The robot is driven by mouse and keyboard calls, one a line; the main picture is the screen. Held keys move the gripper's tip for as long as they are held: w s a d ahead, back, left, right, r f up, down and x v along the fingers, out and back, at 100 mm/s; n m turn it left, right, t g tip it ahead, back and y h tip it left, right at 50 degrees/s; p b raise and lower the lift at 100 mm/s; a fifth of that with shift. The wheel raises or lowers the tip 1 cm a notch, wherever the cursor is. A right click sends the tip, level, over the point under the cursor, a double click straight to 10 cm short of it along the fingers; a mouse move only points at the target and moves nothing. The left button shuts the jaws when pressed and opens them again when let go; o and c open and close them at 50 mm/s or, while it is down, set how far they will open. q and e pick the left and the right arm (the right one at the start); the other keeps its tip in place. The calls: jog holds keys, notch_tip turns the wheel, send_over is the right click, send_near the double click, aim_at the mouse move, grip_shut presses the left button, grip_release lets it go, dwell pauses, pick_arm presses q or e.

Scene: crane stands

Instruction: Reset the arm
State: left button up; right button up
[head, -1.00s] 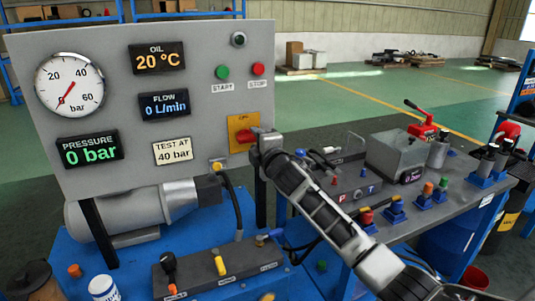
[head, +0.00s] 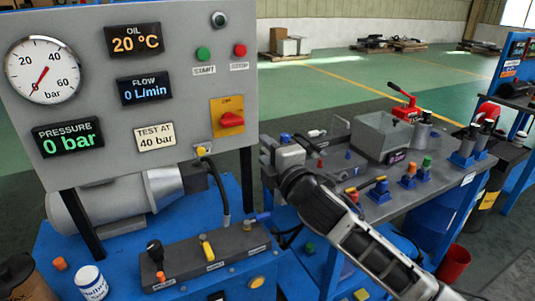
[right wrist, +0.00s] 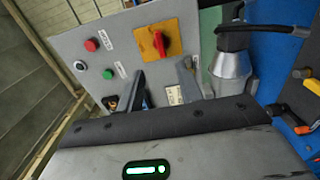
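My right arm reaches in from the lower right in the head view. Its gripper (head: 280,152) is beside the right edge of the grey panel (head: 185,30), apart from the red rotary switch (head: 231,120) on its yellow plate. In the right wrist view two fingers (right wrist: 160,84) stand apart with nothing between them, and the red switch (right wrist: 160,43) lies beyond them. My left gripper is not in view.
A blue bench holds a valve block (head: 210,256) with levers and a white can (head: 91,282). At right, a grey bench (head: 435,190) carries a metal box (head: 383,138) and several coloured fittings. Green floor is open behind.

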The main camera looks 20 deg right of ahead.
dwell(0.4)
jog(key=s+a+f+m+g+y, duration=0.1)
jog(key=s+a+f+m+g, duration=0.25)
jog(key=f, duration=0.55)
jog(key=s+a+f+m+g+y, duration=0.15)
jog(key=s+f+m, duration=0.25)
jog(key=s+f, duration=0.45)
jog(key=s+a+f+m+g, duration=0.2)
jog(key=s+f+m, duration=0.6)
jog(key=s+f, duration=0.4)
jog(key=shift+s+a+f+g, duration=0.2)
jog(key=shift+s+a+g, duration=0.2)
jog(key=shift+s+a, duration=0.35)
